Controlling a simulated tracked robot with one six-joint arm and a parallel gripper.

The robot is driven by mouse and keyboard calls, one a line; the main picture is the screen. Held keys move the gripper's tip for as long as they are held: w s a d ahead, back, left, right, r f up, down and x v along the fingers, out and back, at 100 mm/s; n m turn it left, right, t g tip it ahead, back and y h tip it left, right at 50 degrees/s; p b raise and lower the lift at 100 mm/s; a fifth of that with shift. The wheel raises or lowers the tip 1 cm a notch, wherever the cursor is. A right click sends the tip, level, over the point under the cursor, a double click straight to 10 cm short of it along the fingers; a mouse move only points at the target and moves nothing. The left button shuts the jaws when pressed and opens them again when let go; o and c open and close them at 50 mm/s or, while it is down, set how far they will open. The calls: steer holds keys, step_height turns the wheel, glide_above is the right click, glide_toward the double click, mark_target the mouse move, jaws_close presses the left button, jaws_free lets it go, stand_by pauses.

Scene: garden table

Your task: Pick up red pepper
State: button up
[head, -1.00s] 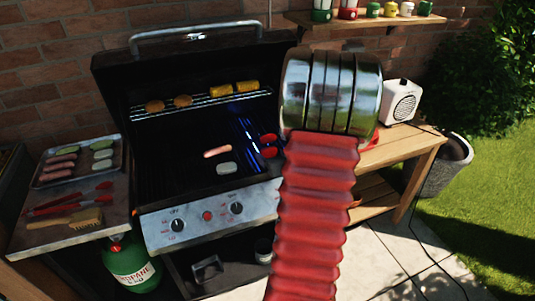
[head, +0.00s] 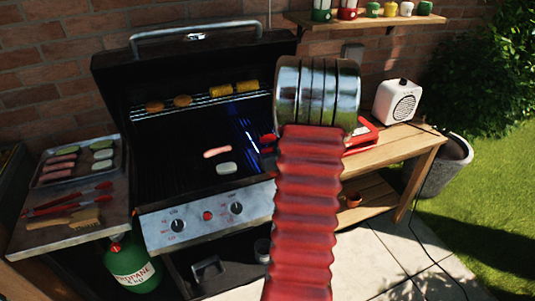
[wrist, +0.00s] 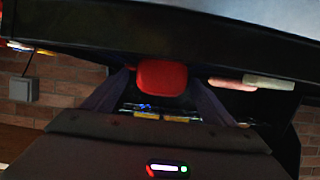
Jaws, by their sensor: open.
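A rounded red piece that looks like the red pepper (wrist: 160,78) shows in the wrist view, upper middle. My gripper (wrist: 158,73) has its two dark fingers apart, one on each side of the red piece. I cannot tell whether they touch it. In the head view a bit of red (head: 268,138) shows on the right side of the grill, mostly hidden behind my arm. My gripper is hidden behind the arm there.
A sausage (head: 217,152) and a pale piece (head: 225,168) lie on the open grill (head: 175,160), left of my arm. A tray (head: 118,170) of food and red tongs (head: 70,203) are at left. A white radio (head: 398,100) stands on the right table.

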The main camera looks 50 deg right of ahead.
mark_target(268, 147)
steer(key=c, duration=1.2)
step_height(268, 147, up, 10)
stand_by(0.6)
stand_by(0.4)
